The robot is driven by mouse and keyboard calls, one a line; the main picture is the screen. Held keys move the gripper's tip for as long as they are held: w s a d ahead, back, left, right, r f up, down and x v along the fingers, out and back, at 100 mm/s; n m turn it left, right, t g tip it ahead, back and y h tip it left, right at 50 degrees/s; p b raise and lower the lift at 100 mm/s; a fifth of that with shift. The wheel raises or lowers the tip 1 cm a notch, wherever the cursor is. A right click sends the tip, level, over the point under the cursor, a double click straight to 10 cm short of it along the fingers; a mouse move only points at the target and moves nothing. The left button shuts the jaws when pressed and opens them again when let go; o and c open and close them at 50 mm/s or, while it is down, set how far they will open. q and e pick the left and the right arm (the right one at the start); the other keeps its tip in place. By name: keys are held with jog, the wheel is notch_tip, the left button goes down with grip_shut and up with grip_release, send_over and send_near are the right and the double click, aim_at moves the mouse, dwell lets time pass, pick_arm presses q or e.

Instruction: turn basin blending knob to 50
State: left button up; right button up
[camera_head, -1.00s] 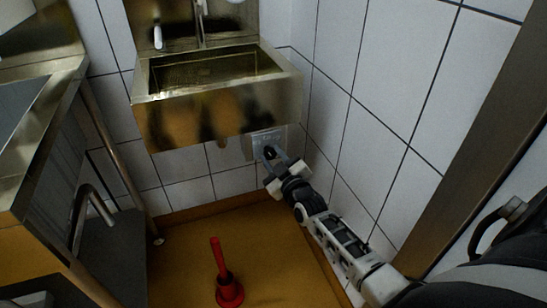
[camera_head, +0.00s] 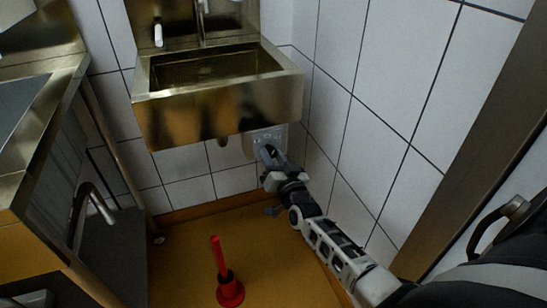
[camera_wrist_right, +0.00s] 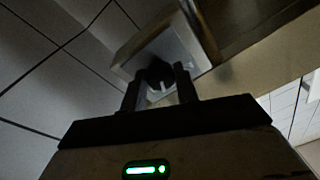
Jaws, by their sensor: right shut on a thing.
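The basin (camera_head: 220,112) is a metal wall sink in the head view. Under its right side a grey control box (camera_head: 252,143) sits on the wall. My right gripper (camera_head: 268,153) reaches up to the front of this box. In the right wrist view a dark round blending knob (camera_wrist_right: 159,74) with a pale mark stands on the box face (camera_wrist_right: 183,42). My right gripper (camera_wrist_right: 159,92) has its two fingers on either side of the knob, shut on it. The knob's scale cannot be read. My left gripper is not in view.
A red plunger (camera_head: 229,290) stands on the ochre floor (camera_head: 185,265) below the basin. A metal counter (camera_head: 50,130) is at the left. A tiled wall (camera_head: 390,110) runs close along the right of my right arm.

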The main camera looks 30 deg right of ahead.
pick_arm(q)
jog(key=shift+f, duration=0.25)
pick_arm(e)
jog(key=shift+a+f+m+h, duration=0.1)
jog(key=shift+m+h, duration=0.1)
jog(key=shift+m, duration=0.9)
jog(key=shift+a+m+h, duration=0.1)
jog(key=shift+m+h, duration=0.1)
jog(key=shift+m, duration=0.9)
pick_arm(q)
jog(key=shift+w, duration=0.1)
pick_arm(e)
jog(key=o, duration=0.9)
jog(key=shift+o, duration=0.2)
jog(key=shift+s, duration=0.1)
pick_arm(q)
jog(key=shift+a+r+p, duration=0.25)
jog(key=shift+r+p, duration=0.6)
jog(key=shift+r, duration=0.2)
pick_arm(e)
jog(key=v, duration=1.5)
jog(key=shift+s, duration=0.4)
